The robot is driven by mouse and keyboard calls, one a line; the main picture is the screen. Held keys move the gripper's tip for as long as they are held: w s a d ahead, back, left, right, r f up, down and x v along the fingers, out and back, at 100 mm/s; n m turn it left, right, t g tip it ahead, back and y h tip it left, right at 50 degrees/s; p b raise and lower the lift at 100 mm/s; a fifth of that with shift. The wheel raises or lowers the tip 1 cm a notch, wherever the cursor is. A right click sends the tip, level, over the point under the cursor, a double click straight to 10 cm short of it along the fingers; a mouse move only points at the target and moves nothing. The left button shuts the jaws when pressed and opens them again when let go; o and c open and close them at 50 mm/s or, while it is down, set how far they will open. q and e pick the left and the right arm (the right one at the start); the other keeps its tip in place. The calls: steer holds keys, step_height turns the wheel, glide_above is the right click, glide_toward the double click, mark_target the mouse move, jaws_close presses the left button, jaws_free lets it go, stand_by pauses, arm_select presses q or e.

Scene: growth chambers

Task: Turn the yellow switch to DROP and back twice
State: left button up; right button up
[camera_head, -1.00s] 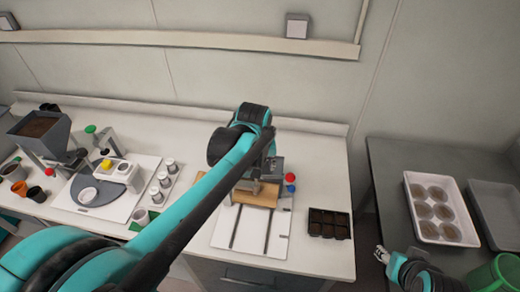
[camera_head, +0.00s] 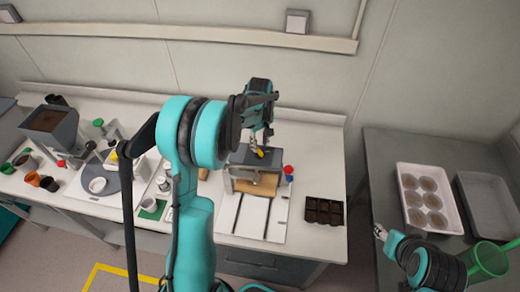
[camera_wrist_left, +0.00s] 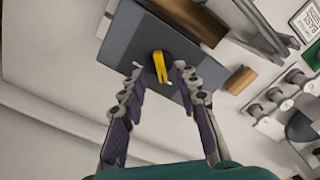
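The yellow switch (camera_head: 260,153) sits on the dark grey top of a device (camera_head: 240,158) at the back of the table. In the left wrist view, the yellow switch (camera_wrist_left: 160,66) is a short bar on a dark round base on the grey plate. My left gripper (camera_head: 257,143) is over the device top. In the left wrist view, my left gripper (camera_wrist_left: 158,72) is open, with one finger on each side of the switch and gaps visible. Whether the fingers are level with it is unclear. My right gripper (camera_head: 380,233) is low by the right bench, too small to read. No DROP label is legible.
Red and blue knobs (camera_head: 288,173) are at the device's right side. A dark cell tray (camera_head: 324,211) lies to the right. A hopper (camera_head: 48,128) and several cups stand at left. A white tray of round dishes (camera_head: 448,193) lies on the right bench.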

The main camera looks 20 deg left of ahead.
mark_target(260, 151)
arm_select(q)
steer(key=shift+f, duration=2)
jaws_close()
